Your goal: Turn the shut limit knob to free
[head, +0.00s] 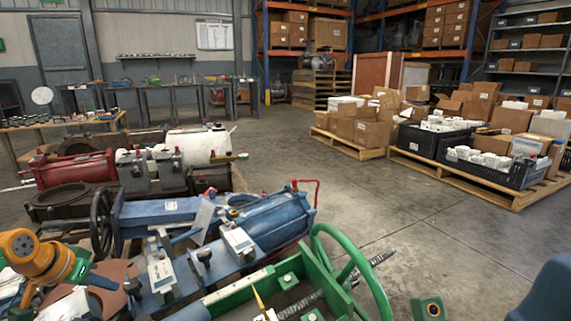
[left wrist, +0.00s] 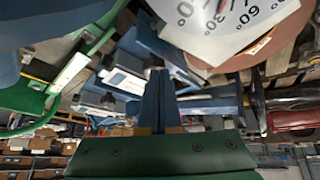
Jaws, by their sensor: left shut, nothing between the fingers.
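A blue valve actuator (head: 265,222) lies at the front of the head view, with grey boxes carrying white labels (head: 237,240) (head: 160,272). Small dark knobs (head: 203,256) (head: 132,288) stand beside these boxes. The labels are too small to read, so I cannot tell which knob is the shut limit. My left gripper (head: 112,284) is at lower left by a brown disc (head: 120,272). In the left wrist view its blue fingers (left wrist: 160,78) are shut and empty. A white degree plate (left wrist: 225,25) shows above them. I see no finger touching a knob.
A green handwheel (head: 375,285) and green frame stand close at the front. A dark handwheel (head: 101,222) and a red cylinder (head: 75,170) lie behind the blue actuator. Loaded pallets (head: 435,170) are at the right. The concrete floor between is clear.

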